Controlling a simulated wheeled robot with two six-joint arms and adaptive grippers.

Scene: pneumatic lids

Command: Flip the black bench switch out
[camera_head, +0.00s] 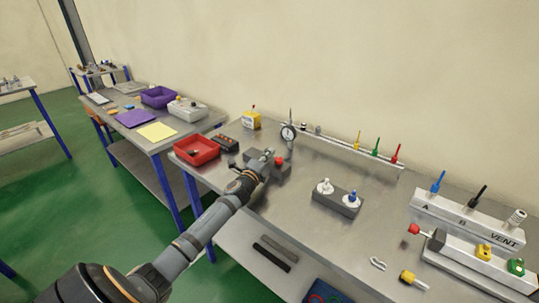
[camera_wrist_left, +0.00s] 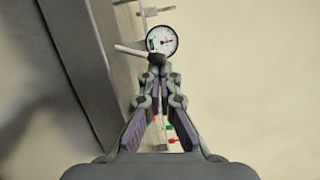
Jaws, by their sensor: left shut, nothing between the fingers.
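My left gripper (camera_head: 267,158) is shut and empty, over a dark grey block (camera_head: 286,171) with a red knob (camera_head: 279,161). The gripper and arm hide part of this block, and I cannot tell whether they touch it. In the left wrist view the closed fingertips (camera_wrist_left: 159,72) are just below a round gauge (camera_wrist_left: 162,40), with a pale metal rod (camera_wrist_left: 130,51) to their left. A black-handled lever (camera_head: 478,196) stands tilted at the B mark on a white block at the right. I cannot tell which part is the black bench switch. My right gripper is not in view.
A red bin (camera_head: 196,150) and a dark box with buttons (camera_head: 226,142) are left of the gripper. The gauge (camera_head: 288,132) stands behind it. A rail (camera_head: 350,147) with coloured levers runs along the back. A grey block with two fittings (camera_head: 337,203) is to the right.

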